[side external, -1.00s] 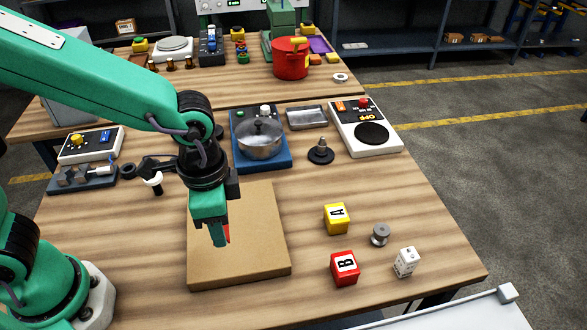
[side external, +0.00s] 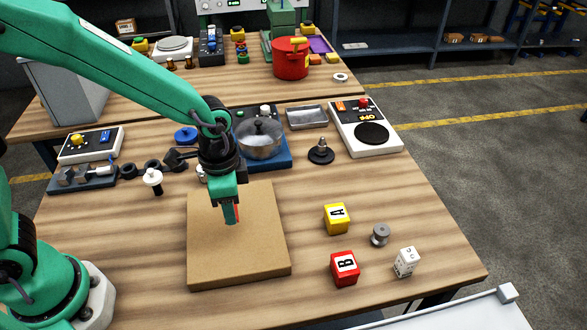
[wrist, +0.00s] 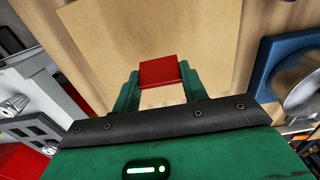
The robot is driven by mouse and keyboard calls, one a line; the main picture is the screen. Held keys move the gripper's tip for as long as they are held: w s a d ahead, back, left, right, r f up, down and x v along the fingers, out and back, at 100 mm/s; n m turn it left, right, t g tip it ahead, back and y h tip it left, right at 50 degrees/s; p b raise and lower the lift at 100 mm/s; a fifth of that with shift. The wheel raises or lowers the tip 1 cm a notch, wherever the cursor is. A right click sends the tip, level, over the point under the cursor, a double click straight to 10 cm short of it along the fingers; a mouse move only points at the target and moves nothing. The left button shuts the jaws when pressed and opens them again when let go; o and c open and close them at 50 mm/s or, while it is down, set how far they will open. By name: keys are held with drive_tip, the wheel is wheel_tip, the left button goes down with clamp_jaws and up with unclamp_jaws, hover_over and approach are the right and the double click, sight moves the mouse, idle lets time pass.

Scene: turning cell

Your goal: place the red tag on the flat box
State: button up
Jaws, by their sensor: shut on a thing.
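The flat box (side external: 236,258) is a brown, low square slab on the wooden table in the side view. It also fills the upper middle of the wrist view (wrist: 150,30). My gripper (side external: 231,217) is over the far half of the box, pointing down. In the wrist view its two green fingers are shut on the red tag (wrist: 158,71), a small flat red piece between the fingertips. In the side view only a thin red edge of the tag (side external: 237,214) shows beside the fingers. Whether the tag touches the box I cannot tell.
A yellow block (side external: 336,219), a red block (side external: 344,268), a grey spool (side external: 380,235) and a white block (side external: 406,262) stand right of the box. A pot (side external: 259,140) on a blue unit stands behind it. The near half of the box top is clear.

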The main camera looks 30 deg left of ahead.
drive_tip(key=shift+f, duration=1.65)
drive_tip(key=shift+f, duration=0.15)
drive_tip(key=o, duration=1)
drive_tip(key=shift+c, duration=0.2)
wheel_tip(320, 180, up, 12)
drive_tip(key=shift+r, duration=0.15)
drive_tip(key=shift+a+r, duration=0.1)
